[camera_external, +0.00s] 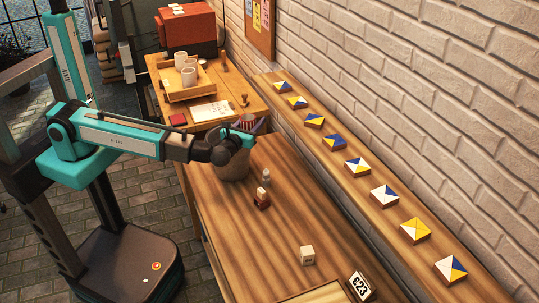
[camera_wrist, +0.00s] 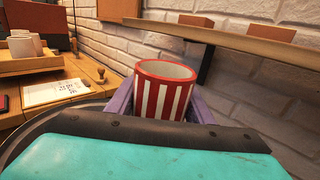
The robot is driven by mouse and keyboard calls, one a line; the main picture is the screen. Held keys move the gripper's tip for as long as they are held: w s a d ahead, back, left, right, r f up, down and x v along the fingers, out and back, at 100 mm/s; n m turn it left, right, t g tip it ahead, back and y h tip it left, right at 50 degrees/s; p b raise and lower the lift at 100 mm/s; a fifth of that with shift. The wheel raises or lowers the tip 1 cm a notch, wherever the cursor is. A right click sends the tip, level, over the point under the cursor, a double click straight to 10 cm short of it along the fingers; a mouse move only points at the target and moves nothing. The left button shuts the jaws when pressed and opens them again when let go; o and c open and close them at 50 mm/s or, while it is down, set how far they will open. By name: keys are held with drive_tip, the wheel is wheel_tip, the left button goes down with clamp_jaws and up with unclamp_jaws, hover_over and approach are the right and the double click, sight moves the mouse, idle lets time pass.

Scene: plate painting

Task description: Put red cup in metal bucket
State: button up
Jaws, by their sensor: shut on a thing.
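The red cup (camera_wrist: 163,92), with white vertical stripes, stands upright between the purple fingers of my gripper (camera_wrist: 160,102) in the wrist view. My gripper is shut on it. In the external view the cup (camera_external: 248,120) shows small above my wrist, at the far end of the wooden table. The cup appears above or at the bucket; the exact height is unclear.
A wooden tray (camera_external: 171,95) with white cups sits on a farther table with a red toolbox (camera_external: 187,28). A shelf with painted tiles (camera_external: 357,167) runs along the brick wall.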

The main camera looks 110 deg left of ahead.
drive_tip(key=shift+f+b, duration=0.35)
drive_tip(key=shift+b, duration=0.2)
drive_tip(key=o, duration=1.3)
drive_tip(key=shift+r+p, duration=0.25)
drive_tip(key=shift+p, duration=0.1)
drive_tip(key=shift+r+p, duration=0.55)
drive_tip(key=shift+p, duration=0.4)
drive_tip(key=shift+d+f+b, duration=0.25)
drive_tip(key=shift+d+b, duration=0.25)
drive_tip(key=d+b, duration=0.3)
drive_tip(key=d, duration=0.8)
drive_tip(key=shift+s+b, duration=0.35)
drive_tip(key=shift+b, duration=0.05)
drive_tip(key=shift+r, duration=0.1)
